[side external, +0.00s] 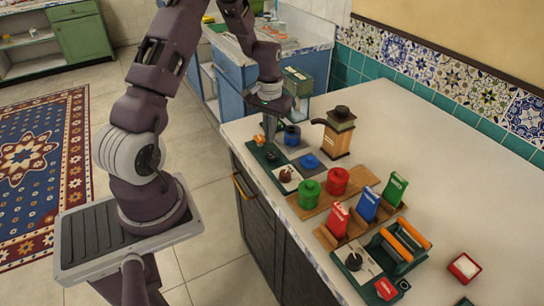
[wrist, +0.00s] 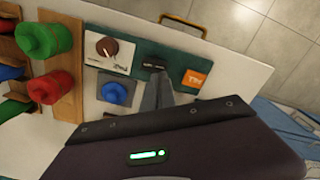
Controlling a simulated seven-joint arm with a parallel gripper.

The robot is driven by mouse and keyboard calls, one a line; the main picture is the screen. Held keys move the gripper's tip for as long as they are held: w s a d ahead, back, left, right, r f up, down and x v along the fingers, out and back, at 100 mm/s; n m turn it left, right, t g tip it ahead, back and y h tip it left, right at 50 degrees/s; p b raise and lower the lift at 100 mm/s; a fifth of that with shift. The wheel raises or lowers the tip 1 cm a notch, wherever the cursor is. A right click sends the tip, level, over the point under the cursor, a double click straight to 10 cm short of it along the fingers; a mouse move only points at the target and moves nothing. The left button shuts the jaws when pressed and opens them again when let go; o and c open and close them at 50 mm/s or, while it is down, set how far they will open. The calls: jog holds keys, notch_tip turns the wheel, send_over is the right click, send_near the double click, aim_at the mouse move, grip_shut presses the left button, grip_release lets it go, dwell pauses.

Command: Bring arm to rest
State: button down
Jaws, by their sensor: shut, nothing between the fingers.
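My gripper (side external: 268,128) points down over the far left end of the white counter (side external: 430,150), above a dark green plate (side external: 262,152). Its fingers (wrist: 157,95) are together in the wrist view, with nothing held between them. A blue knob (wrist: 115,93) on a grey plate is to the left of the fingers. I cannot tell whether the fingertips touch anything. My arm is bent over the counter.
A wooden grinder (side external: 337,135) and a dark blue pot (side external: 292,135) stand close to my gripper. Green (side external: 309,194) and red (side external: 337,180) canisters, upright coloured packets and an orange-handled caddy (side external: 398,246) stand nearer the camera. The counter's back right is mostly clear.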

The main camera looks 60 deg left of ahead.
jog(key=shift+r, duration=1.05)
jog(key=s+d+r+m+t, duration=0.1)
jog(key=s+d+r, duration=0.1)
jog(key=d+r, duration=0.5)
jog(key=s+d+r+m+t, duration=0.1)
jog(key=d+r, duration=0.4)
jog(key=r, duration=0.4)
jog(key=s+d+r+m+t, duration=0.1)
jog(key=s+d+r+m, duration=0.1)
jog(key=s+d, duration=0.4)
jog(key=s+d+r+m+t, duration=0.2)
jog(key=s+d+r, duration=0.3)
jog(key=s, duration=0.6)
jog(key=shift+s+d+t, duration=0.3)
jog(key=shift+d, duration=0.05)
